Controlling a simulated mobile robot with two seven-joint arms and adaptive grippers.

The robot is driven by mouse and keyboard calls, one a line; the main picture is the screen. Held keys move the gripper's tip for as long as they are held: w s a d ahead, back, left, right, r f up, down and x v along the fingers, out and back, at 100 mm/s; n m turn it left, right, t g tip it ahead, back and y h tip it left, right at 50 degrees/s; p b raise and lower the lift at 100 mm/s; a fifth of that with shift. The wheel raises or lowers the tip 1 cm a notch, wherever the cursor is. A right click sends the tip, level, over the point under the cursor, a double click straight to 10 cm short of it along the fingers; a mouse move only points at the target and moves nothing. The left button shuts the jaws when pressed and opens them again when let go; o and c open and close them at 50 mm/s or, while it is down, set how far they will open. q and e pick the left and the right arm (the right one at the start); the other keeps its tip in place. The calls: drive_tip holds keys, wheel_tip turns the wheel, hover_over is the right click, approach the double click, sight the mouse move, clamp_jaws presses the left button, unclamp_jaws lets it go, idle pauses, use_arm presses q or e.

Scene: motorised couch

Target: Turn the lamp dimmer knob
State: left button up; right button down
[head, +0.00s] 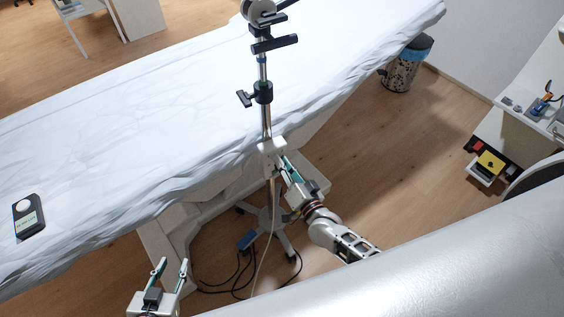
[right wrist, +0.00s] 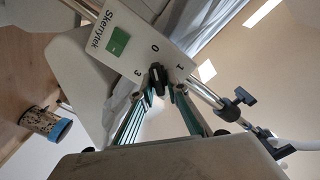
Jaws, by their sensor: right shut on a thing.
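The lamp dimmer is a white box (right wrist: 130,48) marked "Skerrytek", with a green panel and the numbers 0, 1 and 3. In the head view, the box (head: 268,147) sits on the lamp's upright pole. The black dimmer knob (right wrist: 156,77) projects from its face, with its pointer near the 0 and angle hard to read. My right gripper (right wrist: 162,91) is shut on the knob, its teal fingers either side of it. In the head view, my right gripper (head: 284,162) reaches the box from below right. My left gripper (head: 172,265) is open and empty at the lower left.
The lamp pole (head: 266,118) rises beside the white-sheeted couch (head: 130,110). A black remote-like device (head: 29,217) lies on the couch. Cables (head: 235,280) run on the floor near the pole's base. A speckled bin (head: 405,68) stands at the back right.

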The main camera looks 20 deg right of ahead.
drive_tip(key=shift+m, duration=0.4)
drive_tip(key=c, duration=2)
unclamp_jaws()
drive_tip(key=shift+o, duration=0.2)
drive_tip(key=s+d, duration=0.2)
drive_tip(key=s, duration=0.9)
drive_tip(key=shift+s, duration=0.4)
